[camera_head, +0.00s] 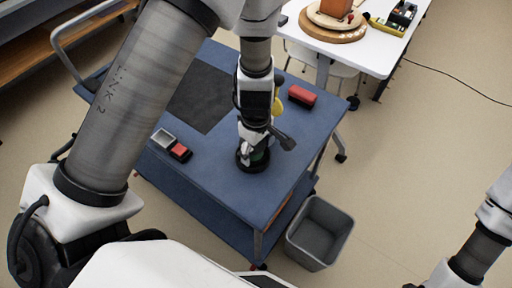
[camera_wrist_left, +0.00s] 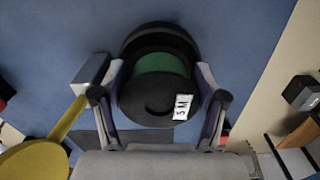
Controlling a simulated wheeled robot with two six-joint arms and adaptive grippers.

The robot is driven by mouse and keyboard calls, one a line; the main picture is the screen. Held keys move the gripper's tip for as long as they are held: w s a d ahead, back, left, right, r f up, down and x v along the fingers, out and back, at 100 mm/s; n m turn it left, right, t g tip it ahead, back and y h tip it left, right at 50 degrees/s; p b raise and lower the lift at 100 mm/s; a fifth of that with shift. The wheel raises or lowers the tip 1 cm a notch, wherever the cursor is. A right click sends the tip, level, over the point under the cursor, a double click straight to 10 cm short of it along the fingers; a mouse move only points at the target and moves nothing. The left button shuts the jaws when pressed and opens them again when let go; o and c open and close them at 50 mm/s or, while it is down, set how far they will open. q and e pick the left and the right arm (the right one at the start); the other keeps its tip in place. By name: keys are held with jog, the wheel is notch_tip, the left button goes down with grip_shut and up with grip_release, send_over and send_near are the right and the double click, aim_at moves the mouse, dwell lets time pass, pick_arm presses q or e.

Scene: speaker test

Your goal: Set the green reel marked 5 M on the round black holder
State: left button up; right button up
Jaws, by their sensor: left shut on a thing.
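My left gripper (camera_head: 258,150) reaches down over the blue table top. In the left wrist view its two fingers (camera_wrist_left: 158,100) are shut on the sides of the green reel (camera_wrist_left: 160,63), which has a green core and a black flange with a white 5 M label. The round black holder (camera_wrist_left: 160,33) shows as a dark round shape just behind the reel, and its dark rim shows under the gripper in the head view (camera_head: 247,168). The reel overlaps the holder; I cannot tell whether it touches it. Most of the reel is hidden in the head view. My right gripper's fingers are outside the frames.
On the blue table (camera_head: 215,185) are a dark mat (camera_head: 203,95), a red block (camera_head: 302,95), a yellow thing (camera_head: 279,105), a grey box (camera_head: 162,138) and a red-and-black block (camera_head: 180,152). A grey bin (camera_head: 320,233) stands on the floor beside the table.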

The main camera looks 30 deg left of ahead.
pick_arm(q)
jog(key=shift+f+b, duration=0.6)
jog(key=shift+f, duration=0.25)
dwell(0.4)
jog(key=o, duration=1)
jog(key=shift+c, duration=0.2)
jog(key=shift+r, duration=0.15)
notch_tip(320, 180, up, 11)
jog(key=p, duration=1.1)
